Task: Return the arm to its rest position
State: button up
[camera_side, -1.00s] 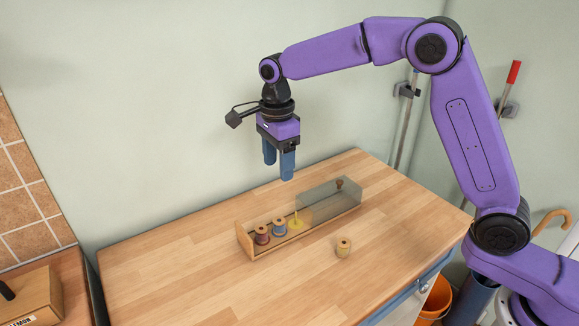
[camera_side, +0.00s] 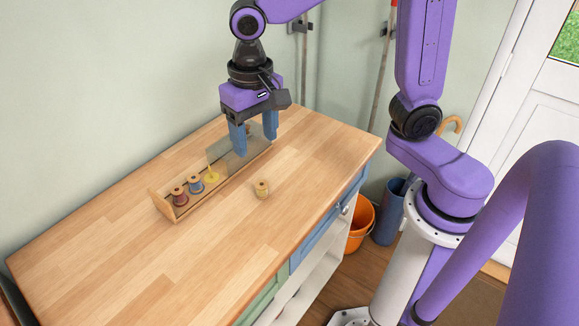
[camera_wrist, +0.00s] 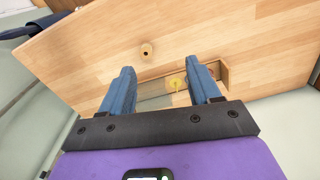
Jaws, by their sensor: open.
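My gripper (camera_side: 255,142) is open and empty, pointing down; in the side view it overlaps the far end of a long wooden spool rack (camera_side: 180,213). It also shows in the wrist view (camera_wrist: 162,70), with nothing between the fingers. The rack holds a maroon spool (camera_side: 180,196), a blue spool (camera_side: 195,184) and a yellow disc with an upright peg (camera_side: 211,177). A translucent cover (camera_side: 228,155) stands over the rack's far part, partly hidden by the fingers.
The wooden bench top (camera_side: 120,240) is clear in front of and left of the rack. Walls rise behind it. An orange bucket (camera_side: 361,222) and a blue bin (camera_side: 387,220) stand on the floor to the right. Poles (camera_side: 382,75) lean near the back wall.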

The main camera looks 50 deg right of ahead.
jog(key=s+d+f+n, duration=0.1)
jog(key=s+d+n, duration=0.4)
jog(key=s+n, duration=0.2)
jog(key=s+d+f+n, duration=0.2)
jog(key=s+d+n, duration=0.3)
jog(key=s, duration=0.5)
jog(key=n, duration=0.2)
jog(key=shift+s+d+n, duration=0.25)
jog(key=shift+d+n, duration=0.05)
